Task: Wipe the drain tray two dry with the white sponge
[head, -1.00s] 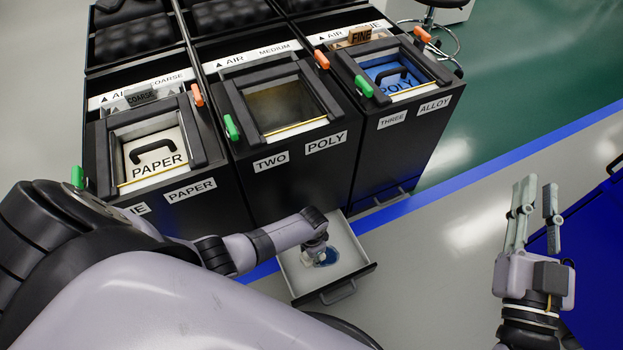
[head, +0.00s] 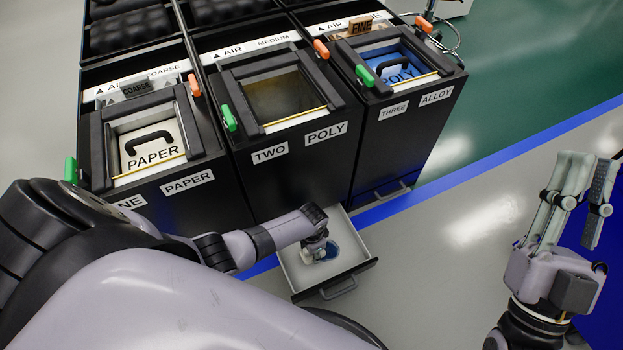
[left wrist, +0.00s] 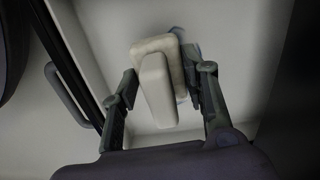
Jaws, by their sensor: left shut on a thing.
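Drain tray two (head: 352,266) is a pale, dark-fronted drawer pulled out at the base of the cabinet marked TWO. A blue wet patch (head: 332,249) lies on its floor, partly hidden by my left gripper. My left gripper (head: 316,254) reaches down into the tray. In the left wrist view, it is shut on the white sponge (left wrist: 157,88), a pale block between its fingers. A bit of blue shows behind the sponge; whether the sponge touches the tray floor is hard to tell. My right gripper (head: 585,190) is open and empty at the right, away from the tray.
Cabinet two (head: 290,185) stands directly behind the tray, between the PAPER cabinet (head: 165,200) and cabinet three (head: 410,130). The tray's front handle (head: 340,288) sticks out toward me. Grey floor right of the tray is clear. A blue surface (head: 606,290) is at the far right.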

